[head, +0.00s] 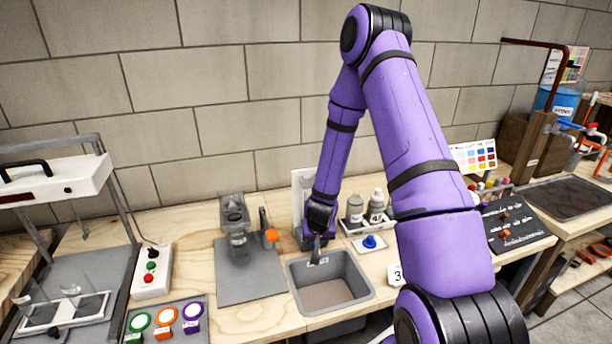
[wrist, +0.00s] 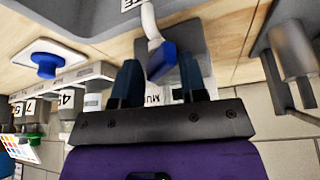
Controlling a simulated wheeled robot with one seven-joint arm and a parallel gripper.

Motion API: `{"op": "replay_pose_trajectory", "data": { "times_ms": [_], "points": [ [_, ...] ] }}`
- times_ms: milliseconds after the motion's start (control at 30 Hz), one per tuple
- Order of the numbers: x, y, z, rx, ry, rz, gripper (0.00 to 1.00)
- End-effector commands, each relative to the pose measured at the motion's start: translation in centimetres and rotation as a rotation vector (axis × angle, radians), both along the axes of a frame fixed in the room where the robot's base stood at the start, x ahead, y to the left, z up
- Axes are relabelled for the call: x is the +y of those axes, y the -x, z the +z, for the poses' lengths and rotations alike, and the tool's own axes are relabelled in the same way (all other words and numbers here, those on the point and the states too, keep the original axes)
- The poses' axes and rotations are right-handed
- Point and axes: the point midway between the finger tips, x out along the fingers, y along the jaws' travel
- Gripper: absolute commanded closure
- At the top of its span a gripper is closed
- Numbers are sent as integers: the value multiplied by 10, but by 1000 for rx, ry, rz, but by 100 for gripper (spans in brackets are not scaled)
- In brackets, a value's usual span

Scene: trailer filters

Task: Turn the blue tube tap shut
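The blue tap handle (wrist: 162,60) sits on the end of a white curved tube (wrist: 151,22) in the wrist view, which looks upside down. My gripper (wrist: 160,66) has its two dark fingers apart, one on each side of the blue handle. Gaps seem to show between the handle and both fingers. In the head view my gripper (head: 318,238) points down by the back edge of the grey sink (head: 361,283); the tap there is hidden or too small to make out.
A blue knob on a white plate (head: 370,242) stands right of the gripper, with labelled bottles (head: 355,208) behind it. A clear device with an orange part (head: 271,235) stands to the left on a grey mat (head: 250,278). The brick wall is close behind.

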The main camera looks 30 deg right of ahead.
Motion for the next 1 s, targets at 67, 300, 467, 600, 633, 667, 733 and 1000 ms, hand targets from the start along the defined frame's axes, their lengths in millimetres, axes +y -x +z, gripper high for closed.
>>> {"op": "replay_pose_trajectory", "data": {
  "times_ms": [67, 300, 467, 600, 633, 667, 733, 1000],
  "points": [
    [-1, 1, -1, 1, -2, 49, 62],
    [-2, 1, 0, 0, -2, 207, 62],
    [1, 5, 15, -2, 3, 244, 62],
    [3, 12, 32, -2, 3, 242, 62],
    [3, 14, 36, -2, 3, 241, 62],
    [4, 16, 40, -1, 2, 241, 62],
    [5, 19, 49, -1, 4, 240, 62],
    [9, 33, 85, -2, 4, 240, 62]
  ]
}}
